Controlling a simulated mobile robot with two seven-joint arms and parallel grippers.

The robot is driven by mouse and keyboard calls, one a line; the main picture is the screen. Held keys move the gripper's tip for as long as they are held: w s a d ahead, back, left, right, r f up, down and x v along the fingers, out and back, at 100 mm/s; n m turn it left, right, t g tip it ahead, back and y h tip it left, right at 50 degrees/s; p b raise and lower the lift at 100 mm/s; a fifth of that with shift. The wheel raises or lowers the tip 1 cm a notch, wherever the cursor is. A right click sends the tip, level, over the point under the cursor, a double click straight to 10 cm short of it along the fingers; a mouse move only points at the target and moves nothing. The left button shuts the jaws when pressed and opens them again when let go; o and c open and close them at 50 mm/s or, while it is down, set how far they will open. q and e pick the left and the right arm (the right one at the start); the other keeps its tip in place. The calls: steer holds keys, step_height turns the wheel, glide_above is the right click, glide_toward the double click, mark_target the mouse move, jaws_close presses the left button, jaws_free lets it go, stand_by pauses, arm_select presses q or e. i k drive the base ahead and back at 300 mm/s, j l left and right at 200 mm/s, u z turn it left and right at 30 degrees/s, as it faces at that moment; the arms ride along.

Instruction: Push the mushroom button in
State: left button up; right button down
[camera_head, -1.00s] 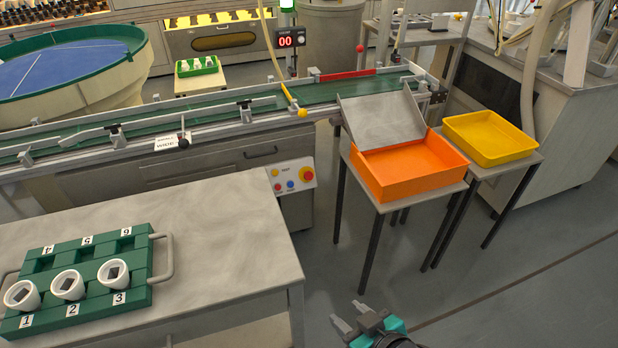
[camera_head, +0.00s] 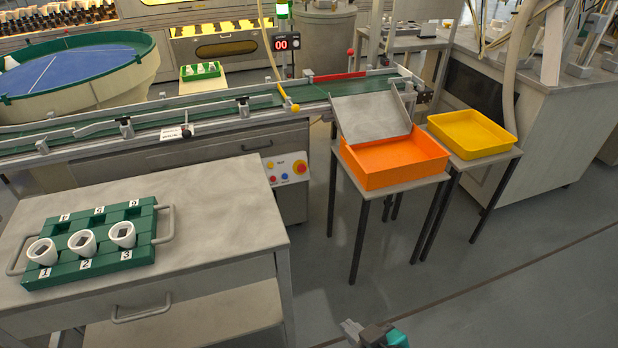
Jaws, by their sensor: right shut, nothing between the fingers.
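The mushroom button (camera_head: 299,168) is a red dome on a yellow surround. It sits on a white control panel (camera_head: 283,172) on the front of the conveyor, beside smaller red, blue and yellow controls. At this distance I cannot tell whether it is pressed. My right gripper (camera_head: 349,329) is at the bottom edge, grey with a teal body, shut and empty. It is well below and to the right of the button in the picture, apart from it. My left gripper does not show.
A grey cart (camera_head: 215,200) carries a green tray (camera_head: 140,262) with three white cups. An orange bin (camera_head: 400,172) and a yellow bin (camera_head: 470,142) stand on small tables to the right. The conveyor (camera_head: 230,108) runs behind. Floor between cart and bin table is clear.

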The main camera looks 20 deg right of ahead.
mark_target(301, 167)
steer(key=k, duration=0.8)
steer(key=u, duration=2.1)
steer(key=k+l, duration=0.1)
steer(key=l, duration=0.6)
steer(key=k+l, duration=0.1)
steer(key=l, duration=0.55)
steer(key=k+l, duration=0.1)
steer(key=l, duration=0.6)
steer(key=k+l, duration=0.1)
steer(key=l, duration=0.55)
steer(key=k+l, duration=0.1)
steer(key=l, duration=0.6)
